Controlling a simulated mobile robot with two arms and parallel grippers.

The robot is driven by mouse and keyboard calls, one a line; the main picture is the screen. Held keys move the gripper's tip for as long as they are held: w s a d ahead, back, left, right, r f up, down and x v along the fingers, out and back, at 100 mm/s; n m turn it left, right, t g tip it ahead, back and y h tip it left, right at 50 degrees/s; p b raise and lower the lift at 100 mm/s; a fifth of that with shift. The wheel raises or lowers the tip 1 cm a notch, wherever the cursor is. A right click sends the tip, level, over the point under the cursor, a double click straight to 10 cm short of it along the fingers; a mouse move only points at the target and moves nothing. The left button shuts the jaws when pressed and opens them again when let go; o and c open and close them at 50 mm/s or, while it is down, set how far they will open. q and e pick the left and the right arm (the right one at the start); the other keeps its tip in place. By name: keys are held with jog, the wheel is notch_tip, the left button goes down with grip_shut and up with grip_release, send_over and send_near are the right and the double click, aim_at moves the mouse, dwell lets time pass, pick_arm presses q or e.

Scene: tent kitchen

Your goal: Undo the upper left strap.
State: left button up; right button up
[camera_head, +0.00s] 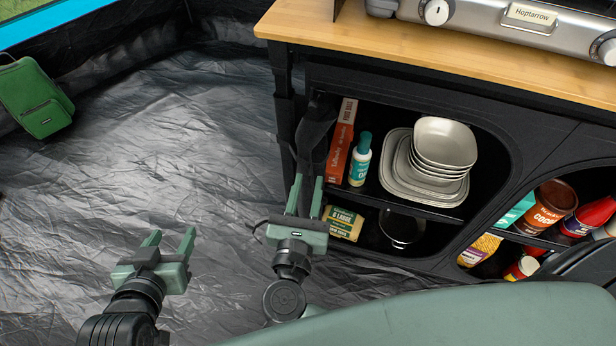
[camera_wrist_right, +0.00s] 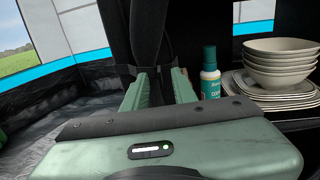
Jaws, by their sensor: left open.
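Dark fabric hangs at the upper left of the cabinet opening (camera_head: 316,122), with a narrower part below it. It looks like the upper left strap, but black on black hides its edges and fastening. In the right wrist view the dark fabric (camera_wrist_right: 152,35) runs down between the fingers. My right gripper (camera_head: 306,190) is in front of the cabinet's left side, fingers pointing at it and apart; contact with the fabric cannot be told. My left gripper (camera_head: 169,240) is open and empty above the tent floor, well left of the cabinet.
The shelf holds a red box (camera_head: 342,140), a bottle (camera_head: 360,160) and stacked bowls and plates (camera_head: 442,150); the bottle (camera_wrist_right: 210,75) also shows in the wrist view. A wooden counter (camera_head: 400,45) with a stove lies above.

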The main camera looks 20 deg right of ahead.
jog(key=shift+x, duration=0.95)
grip_shut()
dwell(0.7)
